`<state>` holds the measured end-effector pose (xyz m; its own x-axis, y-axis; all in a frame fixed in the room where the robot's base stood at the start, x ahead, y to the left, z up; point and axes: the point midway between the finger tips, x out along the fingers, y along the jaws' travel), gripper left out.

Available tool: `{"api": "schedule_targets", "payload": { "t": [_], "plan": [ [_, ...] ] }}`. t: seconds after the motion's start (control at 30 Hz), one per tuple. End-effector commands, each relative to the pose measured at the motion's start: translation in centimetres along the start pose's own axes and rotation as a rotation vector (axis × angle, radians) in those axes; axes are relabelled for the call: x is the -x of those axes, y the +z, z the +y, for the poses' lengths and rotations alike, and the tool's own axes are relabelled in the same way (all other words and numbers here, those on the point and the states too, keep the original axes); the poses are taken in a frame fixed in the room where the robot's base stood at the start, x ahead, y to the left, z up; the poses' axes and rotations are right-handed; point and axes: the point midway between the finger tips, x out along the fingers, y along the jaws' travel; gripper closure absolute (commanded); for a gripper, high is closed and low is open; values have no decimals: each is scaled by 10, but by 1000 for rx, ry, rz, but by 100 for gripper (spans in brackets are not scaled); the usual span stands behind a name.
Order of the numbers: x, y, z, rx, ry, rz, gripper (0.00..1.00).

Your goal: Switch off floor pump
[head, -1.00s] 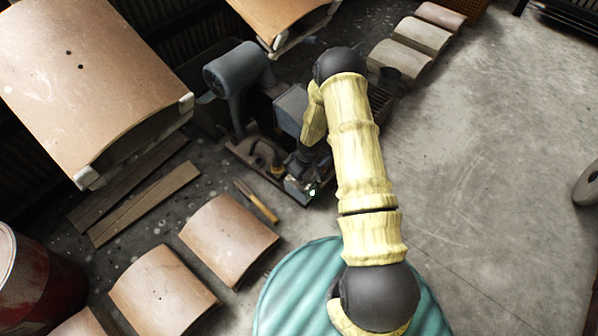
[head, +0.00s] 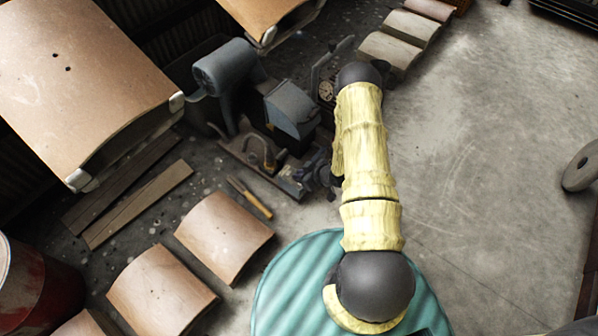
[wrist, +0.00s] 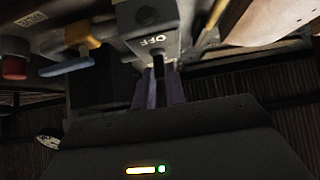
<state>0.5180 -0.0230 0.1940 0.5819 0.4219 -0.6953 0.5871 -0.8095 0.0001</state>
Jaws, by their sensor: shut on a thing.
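The floor pump shows in the head view as a blue-grey motor (head: 225,68) and a grey housing (head: 290,108) on a dark base. In the wrist view, a grey switch box (wrist: 138,22) carries the white word OFF. A dark lever (wrist: 158,66) sticks out below the word. My gripper (wrist: 162,84) has its two purplish fingers on either side of this lever and is shut on it. The lever's exact angle is hard to tell. In the head view, my gripper (head: 322,173) is small and dark beside the pump's base, partly hidden by my arm.
The wrist view shows a blue lever (wrist: 68,66) with a yellow fitting and a red knob (wrist: 14,66) left of the switch box. In the head view, a round gauge (head: 327,91) stands behind the pump, and curved panels (head: 225,236) lie in front.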

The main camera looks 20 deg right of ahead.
Motion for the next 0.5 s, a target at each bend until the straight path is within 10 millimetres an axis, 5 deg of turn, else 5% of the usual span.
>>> {"api": "schedule_targets", "payload": {
  "t": [0.5],
  "plan": [
    [1,5,1,1,1,86,100]
  ]
}}
